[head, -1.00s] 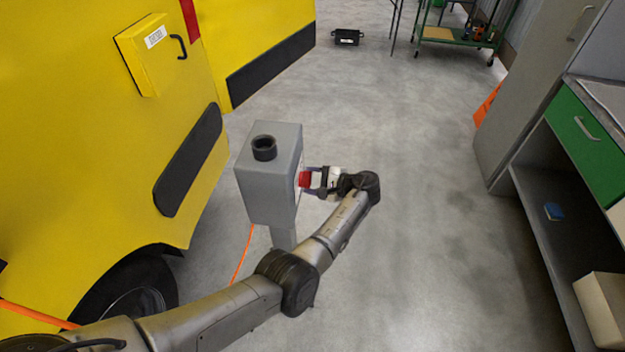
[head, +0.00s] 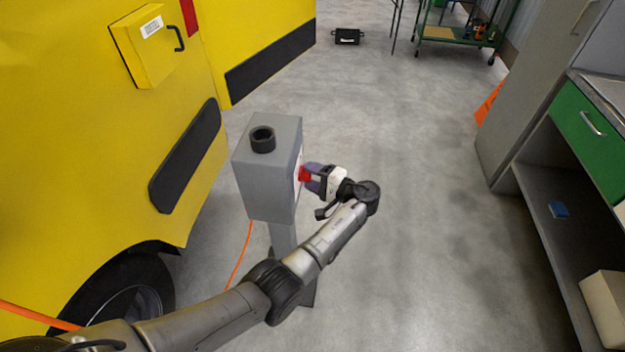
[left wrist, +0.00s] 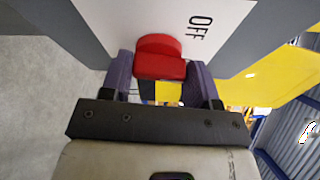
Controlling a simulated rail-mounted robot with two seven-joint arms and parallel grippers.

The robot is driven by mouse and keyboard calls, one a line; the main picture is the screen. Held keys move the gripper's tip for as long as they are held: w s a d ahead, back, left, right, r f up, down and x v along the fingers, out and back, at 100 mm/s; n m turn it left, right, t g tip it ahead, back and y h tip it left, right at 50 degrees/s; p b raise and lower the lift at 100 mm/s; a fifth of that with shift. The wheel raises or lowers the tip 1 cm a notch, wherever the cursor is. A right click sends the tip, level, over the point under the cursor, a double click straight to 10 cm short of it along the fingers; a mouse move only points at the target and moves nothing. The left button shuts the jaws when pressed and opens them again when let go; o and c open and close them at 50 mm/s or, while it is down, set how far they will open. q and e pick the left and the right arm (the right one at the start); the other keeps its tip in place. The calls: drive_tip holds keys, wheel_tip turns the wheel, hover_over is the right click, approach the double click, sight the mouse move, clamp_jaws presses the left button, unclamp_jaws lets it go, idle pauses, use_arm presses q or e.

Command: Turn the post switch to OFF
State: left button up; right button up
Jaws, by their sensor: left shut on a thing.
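The grey post box (head: 268,185) stands on a post in the middle of the head view, with a black round socket on its top. Its red switch knob (head: 304,174) is on the right-hand face. My left gripper (head: 309,176) reaches the knob from the right and is shut on it. In the left wrist view the red knob (left wrist: 160,58) sits between the two purple fingers of my left gripper (left wrist: 160,82), on a white plate (left wrist: 215,15) with the word OFF beside it. Part of the knob is hidden by the fingers. My right gripper is not in view.
A yellow vehicle (head: 90,130) stands close on the left, with an orange cable (head: 238,255) near the post. A grey cabinet and a green-drawer bench (head: 590,125) line the right. The floor between is clear. A black case (head: 346,36) lies far back.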

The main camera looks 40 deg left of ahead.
use_arm(q)
drive_tip(key=shift+f+n+g+y+b, duration=0.2)
drive_tip(key=shift+n+g+y+b, duration=0.3)
drive_tip(key=shift+n+b, duration=1.7)
drive_tip(key=shift+f+n+g+y+b, duration=0.15)
drive_tip(key=shift+n+g+y+b, duration=0.4)
drive_tip(key=shift+n+b, duration=1.6)
drive_tip(key=shift+f+n+g+y+b, duration=0.3)
drive_tip(key=shift+n+y+b, duration=0.35)
drive_tip(key=shift+n+b, duration=1.55)
drive_tip(key=shift+r+m+b, duration=0.1)
drive_tip(key=shift+m+b, duration=0.55)
drive_tip(key=shift+b, duration=0.1)
drive_tip(key=o, duration=0.8)
drive_tip(key=shift+o, duration=0.6)
drive_tip(key=shift+w, duration=0.1)
